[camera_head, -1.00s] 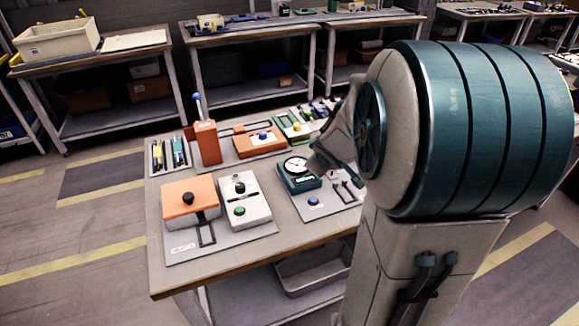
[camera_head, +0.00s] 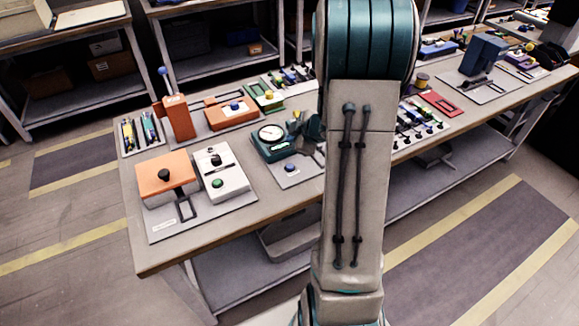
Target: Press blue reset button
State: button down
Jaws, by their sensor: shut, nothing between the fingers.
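A small blue button (camera_head: 290,168) sits on a grey plate in front of a dark green gauge unit (camera_head: 268,142) with a round white dial. Another blue button (camera_head: 235,105) is on top of an orange box (camera_head: 228,115) behind it. I cannot read any label telling which is the reset button. My gripper (camera_head: 305,143) is shut and empty, just right of the gauge unit and behind the nearer blue button. My arm hides part of it, and I cannot tell if it touches anything.
My arm stands across the middle and hides the bench (camera_head: 140,255) there. To the left are an orange box with a black knob (camera_head: 166,180), a white box with a green button (camera_head: 217,176), and an upright lever with a blue ball (camera_head: 162,70). More panels lie right.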

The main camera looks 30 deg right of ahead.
jog(key=b, duration=0.8)
send_over(290, 167)
jog(key=f, duration=0.7)
jog(key=shift+s+d+f, duration=0.25)
jog(key=shift+s+f, duration=0.1)
jog(key=shift+s, duration=0.05)
jog(key=shift+f, duration=0.5)
jog(key=shift+f, duration=0.1)
dwell(0.4)
jog(key=shift+f+b, duration=0.3)
jog(key=shift+b, duration=0.05)
jog(key=shift+f, duration=0.4)
dwell(0.5)
jog(key=shift+r, duration=0.1)
jog(key=shift+r+p, duration=0.75)
